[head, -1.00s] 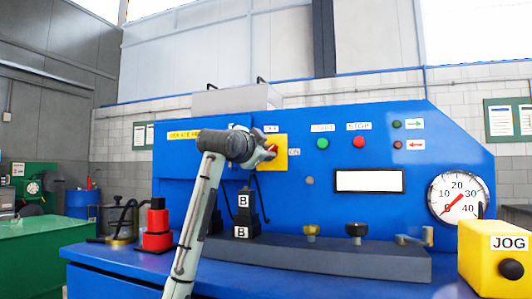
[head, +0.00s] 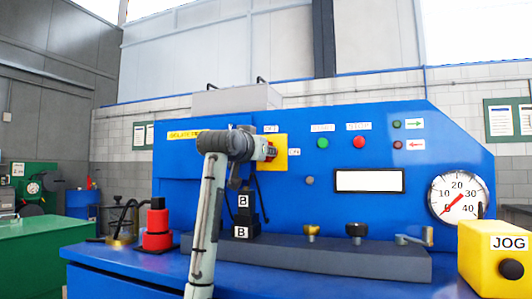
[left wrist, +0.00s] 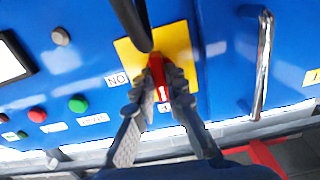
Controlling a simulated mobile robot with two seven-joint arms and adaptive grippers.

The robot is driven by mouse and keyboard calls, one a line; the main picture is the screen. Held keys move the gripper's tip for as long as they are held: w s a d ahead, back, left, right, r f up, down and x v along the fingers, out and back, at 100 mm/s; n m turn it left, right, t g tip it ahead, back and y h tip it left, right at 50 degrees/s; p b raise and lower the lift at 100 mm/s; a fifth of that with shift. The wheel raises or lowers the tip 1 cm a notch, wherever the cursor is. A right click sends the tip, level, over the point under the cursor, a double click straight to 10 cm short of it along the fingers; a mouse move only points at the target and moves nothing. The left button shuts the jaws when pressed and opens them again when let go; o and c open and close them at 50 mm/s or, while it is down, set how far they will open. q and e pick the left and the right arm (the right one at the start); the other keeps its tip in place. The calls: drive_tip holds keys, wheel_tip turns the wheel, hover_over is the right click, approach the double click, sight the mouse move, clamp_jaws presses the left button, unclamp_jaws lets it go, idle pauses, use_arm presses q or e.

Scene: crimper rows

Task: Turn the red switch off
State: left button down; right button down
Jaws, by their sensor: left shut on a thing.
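The red switch (head: 271,149) sits on a yellow plate (head: 281,142) on the front of the blue machine, with a label above it and one to its right. My left gripper (head: 264,150) is at the plate, and its arm hides part of the panel. In the left wrist view, turned upside down, the gripper's fingers (left wrist: 161,92) are shut around the red switch (left wrist: 158,72) on the yellow plate (left wrist: 178,42). The handle's long side runs up and down there, towards the lower label. My right gripper is in neither view.
Green and red buttons (head: 340,142) lie right of the plate, above a white display (head: 369,181). A yellow JOG box (head: 497,257) is at the front right.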

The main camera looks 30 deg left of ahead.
use_arm(q)
drive_tip(key=shift+n, duration=0.4)
drive_tip(key=c, duration=1.6)
unclamp_jaws()
drive_tip(key=shift+o, duration=0.2)
drive_tip(key=v, duration=1.2)
drive_tip(key=shift+s+f, duration=0.1)
drive_tip(key=shift+f, duration=0.05)
